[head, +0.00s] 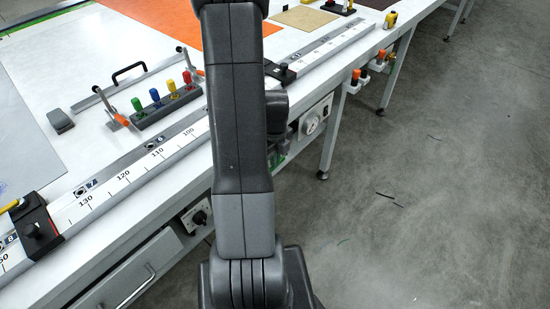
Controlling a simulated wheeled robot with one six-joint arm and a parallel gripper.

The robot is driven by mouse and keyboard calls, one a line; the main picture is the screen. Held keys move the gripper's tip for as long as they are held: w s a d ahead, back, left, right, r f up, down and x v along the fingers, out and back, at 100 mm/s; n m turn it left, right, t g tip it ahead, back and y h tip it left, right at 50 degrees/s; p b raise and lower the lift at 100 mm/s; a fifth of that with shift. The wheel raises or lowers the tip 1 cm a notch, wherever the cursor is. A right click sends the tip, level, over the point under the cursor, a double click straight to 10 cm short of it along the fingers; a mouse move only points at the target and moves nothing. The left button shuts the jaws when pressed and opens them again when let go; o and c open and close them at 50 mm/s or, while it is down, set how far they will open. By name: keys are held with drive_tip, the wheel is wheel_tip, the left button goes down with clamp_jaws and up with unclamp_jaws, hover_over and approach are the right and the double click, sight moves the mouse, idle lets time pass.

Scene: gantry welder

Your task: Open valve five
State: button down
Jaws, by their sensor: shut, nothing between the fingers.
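I cannot tell which part is valve five, as no such label is readable. Along the table's front side are a black knob on a white plate (196,218), a round dial (312,124), and two orange-topped fittings, one nearer (355,76) and one farther (379,60). Whether any of these is a valve, and how it is turned, is too small to tell. My dark grey arm stands upright in the middle and hides part of the table edge. Dark parts of my arm show just behind it, by the table edge, but my gripper's fingers are not visible.
The white table carries a ruler rail (122,183) with a black stop (36,228), a block with several coloured knobs (166,105), a black handle (129,72) and an orange sheet (165,25). A drawer (130,280) is below.

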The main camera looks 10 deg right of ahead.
drive_tip(key=shift+s+a+f+b, duration=0.1)
drive_tip(key=shift+f+b, duration=0.3)
drive_tip(key=shift+f, duration=0.2)
drive_tip(key=shift+r, duration=0.2)
